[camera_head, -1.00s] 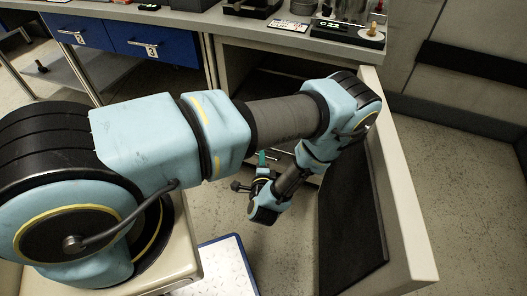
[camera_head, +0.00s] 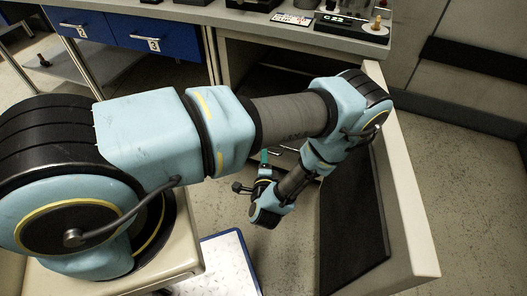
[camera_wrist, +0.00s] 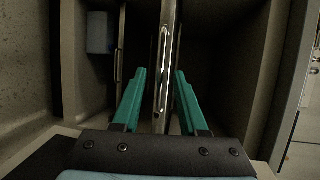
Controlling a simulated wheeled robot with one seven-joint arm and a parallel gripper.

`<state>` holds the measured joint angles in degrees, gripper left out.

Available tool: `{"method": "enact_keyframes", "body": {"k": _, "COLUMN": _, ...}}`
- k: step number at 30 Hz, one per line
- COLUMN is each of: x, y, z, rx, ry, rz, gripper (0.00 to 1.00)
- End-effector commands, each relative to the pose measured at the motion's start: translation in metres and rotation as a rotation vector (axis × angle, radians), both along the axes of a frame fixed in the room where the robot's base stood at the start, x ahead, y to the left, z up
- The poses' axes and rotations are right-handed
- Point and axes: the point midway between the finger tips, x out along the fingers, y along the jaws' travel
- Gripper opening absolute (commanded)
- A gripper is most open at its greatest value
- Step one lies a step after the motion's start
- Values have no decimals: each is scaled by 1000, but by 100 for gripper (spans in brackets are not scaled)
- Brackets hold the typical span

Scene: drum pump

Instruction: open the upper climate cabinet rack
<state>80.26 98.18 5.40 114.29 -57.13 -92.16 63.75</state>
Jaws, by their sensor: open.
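The climate cabinet (camera_head: 240,52) is built under the bench, and its door (camera_head: 405,185) stands wide open at the right. My gripper (camera_wrist: 159,100) is at the cabinet's opening with its two green fingers apart. In the wrist view a metal rack edge or bar (camera_wrist: 165,60) runs between the fingers, with a visible gap on each side. A second rack edge (camera_wrist: 118,60) lies to the left of it. In the head view my arm hides most of the inside, and only a green fingertip (camera_head: 264,157) of the gripper shows clearly. Which rack is the upper one is hard to tell.
The bench top (camera_head: 225,20) above carries several devices and a black holder (camera_head: 352,30). Blue drawers (camera_head: 140,36) are at the left. A white-topped, blue-edged platform (camera_head: 225,265) stands at the bottom. The floor between it and the door is clear.

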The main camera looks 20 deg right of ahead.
Motion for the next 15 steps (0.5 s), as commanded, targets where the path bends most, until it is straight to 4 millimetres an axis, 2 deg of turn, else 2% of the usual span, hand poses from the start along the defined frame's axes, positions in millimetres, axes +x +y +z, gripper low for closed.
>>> {"method": "enact_keyframes", "body": {"k": 3, "x": -24, "y": 8, "z": 3, "rx": 3, "ry": 1, "rz": -2, "gripper": 42}}
{"method": "enact_keyframes", "body": {"k": 9, "x": -57, "y": 21, "z": 10, "rx": 3, "ry": 1, "rz": -2, "gripper": 42}}
{"method": "enact_keyframes", "body": {"k": 15, "x": -74, "y": 27, "z": 14, "rx": 2, "ry": -1, "rz": -1, "gripper": 42}}
